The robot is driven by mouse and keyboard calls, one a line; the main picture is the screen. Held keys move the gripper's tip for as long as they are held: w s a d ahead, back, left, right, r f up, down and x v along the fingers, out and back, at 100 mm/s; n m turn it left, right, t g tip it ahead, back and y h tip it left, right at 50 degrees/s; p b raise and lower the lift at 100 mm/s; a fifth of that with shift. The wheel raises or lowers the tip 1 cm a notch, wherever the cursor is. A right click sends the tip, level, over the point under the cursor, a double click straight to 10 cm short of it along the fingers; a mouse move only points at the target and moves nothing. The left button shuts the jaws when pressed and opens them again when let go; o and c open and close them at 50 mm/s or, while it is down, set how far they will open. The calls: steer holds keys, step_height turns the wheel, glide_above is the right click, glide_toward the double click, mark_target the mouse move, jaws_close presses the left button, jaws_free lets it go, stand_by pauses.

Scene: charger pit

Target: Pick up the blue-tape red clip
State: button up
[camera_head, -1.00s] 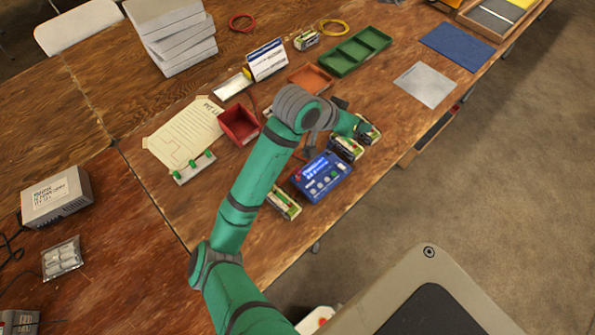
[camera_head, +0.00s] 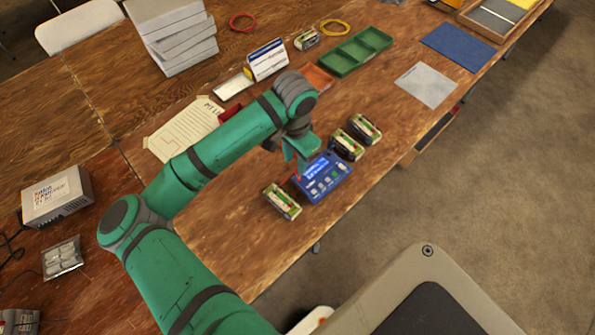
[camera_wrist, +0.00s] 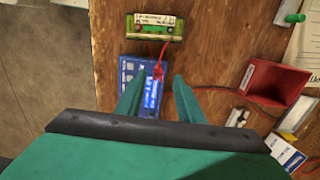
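A small red clip (camera_wrist: 158,72) on a red lead shows in the wrist view, over the edge of the blue charger (camera_wrist: 128,72). I cannot make out its tape clearly. My gripper (camera_wrist: 157,80) is open, its two green fingers apart, with the clip near the gap between the fingertips. I cannot tell whether they are level with it. In the head view my gripper (camera_head: 300,168) is at the left edge of the charger (camera_head: 325,178), and a bit of red shows beside it. A green-and-white battery pack (camera_head: 282,201) lies left of the charger.
Two more battery packs (camera_head: 347,145) stand just beyond the charger. A red bin (camera_wrist: 278,82) and another red lead (camera_wrist: 222,90) lie to the right in the wrist view. A green tray (camera_head: 356,52) is farther back. The table edge is close to the charger.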

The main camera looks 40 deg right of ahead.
steer(key=f, duration=0.2)
steer(key=d+f, duration=0.1)
steer(key=f, duration=0.2)
steer(key=shift+s+f, duration=0.1)
steer(key=shift+s, duration=0.1)
steer(key=shift+w+f, duration=0.1)
steer(key=shift+f, duration=0.55)
steer(key=shift+c, duration=0.3)
jaws_close()
